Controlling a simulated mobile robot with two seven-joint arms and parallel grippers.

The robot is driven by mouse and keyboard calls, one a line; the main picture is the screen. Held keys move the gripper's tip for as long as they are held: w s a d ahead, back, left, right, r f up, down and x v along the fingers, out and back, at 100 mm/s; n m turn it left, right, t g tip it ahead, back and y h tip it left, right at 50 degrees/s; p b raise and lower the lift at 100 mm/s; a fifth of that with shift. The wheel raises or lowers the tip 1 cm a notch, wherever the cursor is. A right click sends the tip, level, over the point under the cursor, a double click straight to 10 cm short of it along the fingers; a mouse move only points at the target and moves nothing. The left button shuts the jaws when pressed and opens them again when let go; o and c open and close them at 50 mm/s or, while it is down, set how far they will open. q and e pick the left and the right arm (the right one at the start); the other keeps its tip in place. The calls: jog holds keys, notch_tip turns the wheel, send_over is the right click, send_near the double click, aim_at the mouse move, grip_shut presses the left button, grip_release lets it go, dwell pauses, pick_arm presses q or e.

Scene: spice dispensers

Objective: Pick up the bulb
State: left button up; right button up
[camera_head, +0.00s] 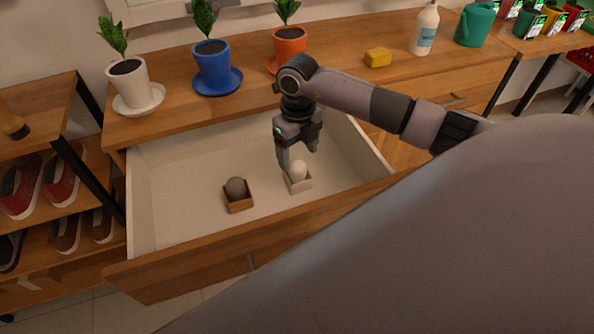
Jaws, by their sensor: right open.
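A white, rounded bulb (299,172) sits in a small white box (300,185) inside the open drawer. My right gripper (298,156) points down just above the bulb, its fingers apart with nothing held between them. The fingertips are near the top of the bulb; whether they touch it I cannot tell. A second rounded object, grey (235,187), sits in a small brown box (239,204) to the left in the same drawer. My left gripper is not in view.
The drawer (200,258) is pulled out, with high walls around a mostly bare floor. On the wooden top (180,112) stand potted plants in white (130,82), blue (212,68) and orange (289,45) pots, a yellow sponge (377,57) and a white bottle (425,30).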

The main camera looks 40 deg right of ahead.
aim_at(297, 161)
notch_tip(297, 161, down, 4)
jog(key=shift+a+r, duration=0.1)
jog(key=c, duration=1.1)
jog(key=shift+c, duration=0.2)
jog(key=shift+r, duration=0.15)
